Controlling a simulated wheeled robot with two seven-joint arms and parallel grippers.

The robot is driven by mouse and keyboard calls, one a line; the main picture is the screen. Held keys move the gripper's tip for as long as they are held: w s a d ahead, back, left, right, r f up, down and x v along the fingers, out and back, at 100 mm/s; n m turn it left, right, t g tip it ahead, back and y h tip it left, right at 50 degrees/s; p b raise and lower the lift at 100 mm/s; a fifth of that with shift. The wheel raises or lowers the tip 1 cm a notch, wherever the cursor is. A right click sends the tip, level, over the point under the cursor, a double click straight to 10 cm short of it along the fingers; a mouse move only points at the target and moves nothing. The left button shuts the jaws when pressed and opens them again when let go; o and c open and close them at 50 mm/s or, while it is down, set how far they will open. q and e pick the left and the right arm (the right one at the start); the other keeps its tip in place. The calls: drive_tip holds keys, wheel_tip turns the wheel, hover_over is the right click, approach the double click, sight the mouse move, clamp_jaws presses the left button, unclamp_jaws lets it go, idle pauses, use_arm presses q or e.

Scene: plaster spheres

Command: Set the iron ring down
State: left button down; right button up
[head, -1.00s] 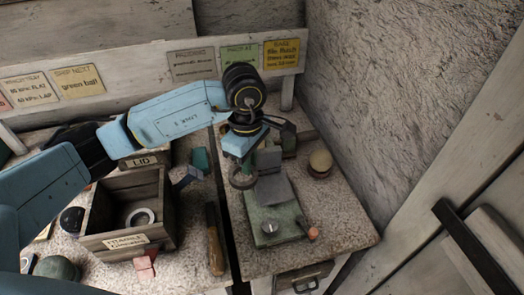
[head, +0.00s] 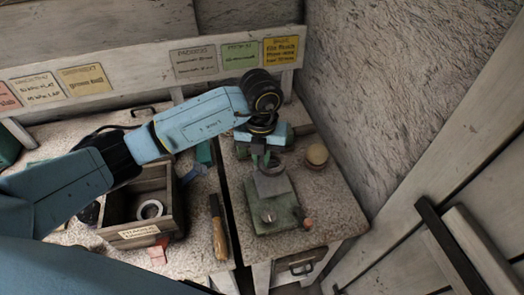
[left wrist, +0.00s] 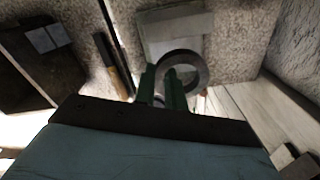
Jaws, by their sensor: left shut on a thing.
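My left gripper (head: 266,160) is shut on the dark grey iron ring (head: 277,168), over the far end of a green device with a grey plate (head: 272,186) on the right-hand bench. In the left wrist view the ring (left wrist: 197,62) juts out to the right from between the green fingers (left wrist: 161,88), and it overlaps the edge of the pale device (left wrist: 180,22). I cannot tell whether the ring touches the plate. My right gripper is in neither view.
A wooden box (head: 178,225) on the left bench holds a pale ring (head: 150,209). A wooden-handled tool (head: 219,232) lies beside a dark gap between the benches. A round tan-topped object (head: 317,156) stands right of the device.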

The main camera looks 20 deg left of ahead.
use_arm(q)
drive_tip(key=shift+d+n, duration=0.15)
drive_tip(key=shift+n, duration=0.65)
drive_tip(key=b, duration=0.3)
hover_over(262, 181)
wheel_tip(262, 181, down, 4)
drive_tip(key=shift+w+f, duration=0.1)
drive_tip(key=shift+f, duration=0.15)
drive_tip(key=shift+f+b, duration=0.5)
drive_tip(key=shift+f, duration=0.05)
drive_tip(key=shift+f+b, duration=0.4)
drive_tip(key=shift+f, duration=0.25)
idle(0.8)
drive_tip(key=c, duration=1.4)
unclamp_jaws()
drive_tip(key=shift+o, duration=0.2)
